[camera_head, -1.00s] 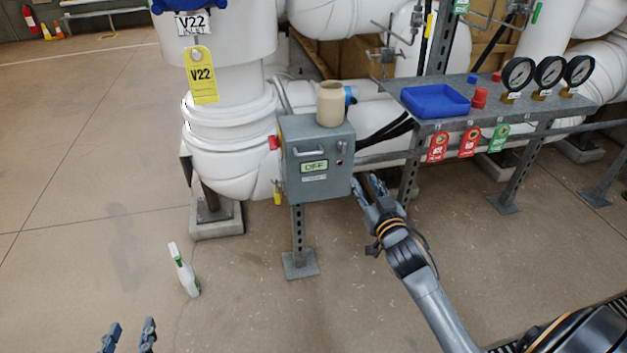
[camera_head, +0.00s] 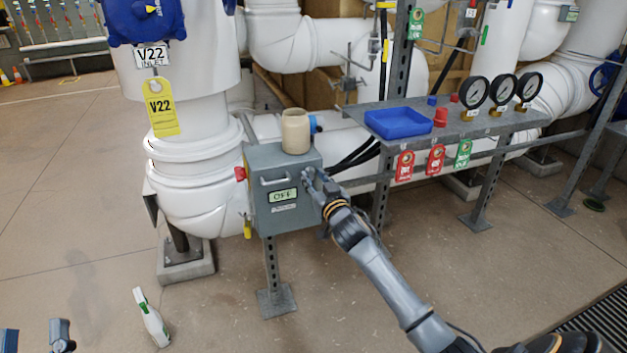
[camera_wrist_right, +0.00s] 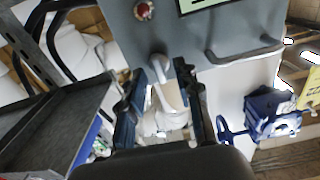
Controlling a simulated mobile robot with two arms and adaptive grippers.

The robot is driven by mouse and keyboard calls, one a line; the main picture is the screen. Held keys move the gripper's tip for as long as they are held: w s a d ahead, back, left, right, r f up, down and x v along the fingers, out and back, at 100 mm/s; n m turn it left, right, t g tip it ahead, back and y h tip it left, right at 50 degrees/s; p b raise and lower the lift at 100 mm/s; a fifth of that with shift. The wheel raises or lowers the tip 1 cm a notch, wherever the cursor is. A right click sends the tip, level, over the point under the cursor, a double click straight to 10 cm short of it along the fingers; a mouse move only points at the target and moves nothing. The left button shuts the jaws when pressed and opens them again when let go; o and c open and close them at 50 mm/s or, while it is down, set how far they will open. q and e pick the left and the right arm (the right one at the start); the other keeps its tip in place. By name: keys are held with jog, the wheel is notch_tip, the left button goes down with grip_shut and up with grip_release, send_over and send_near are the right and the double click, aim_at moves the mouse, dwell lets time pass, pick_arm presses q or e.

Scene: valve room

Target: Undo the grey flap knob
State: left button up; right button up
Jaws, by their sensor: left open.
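The grey flap knob (camera_wrist_right: 158,68) sits on the front of a grey box (camera_head: 263,227). In the right wrist view it shows between the two fingertips of my right gripper (camera_wrist_right: 162,78), with a gap on either side. In the head view my right gripper (camera_head: 312,182) is at the upper right of the box front and covers most of the knob. The right gripper is open around the knob. My left gripper (camera_head: 36,338) is open and empty at the bottom left, well away from the box.
The box front has a bar handle (camera_wrist_right: 245,52), a red indicator (camera_wrist_right: 143,10) and an OFF label (camera_head: 283,195). A beige jar (camera_head: 296,132) stands on top. A shelf with a blue tray (camera_head: 398,123) is to the right.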

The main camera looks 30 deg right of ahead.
jog(key=shift+w+d, duration=0.15)
jog(key=shift+w, duration=0.45)
pick_arm(q)
jog(key=shift+s+r+t, duration=0.45)
jog(key=shift+r+t, duration=0.05)
jog(key=shift+r, duration=0.15)
pick_arm(e)
jog(key=shift+c, duration=0.4)
grip_shut()
pick_arm(q)
jog(key=shift+w, duration=0.1)
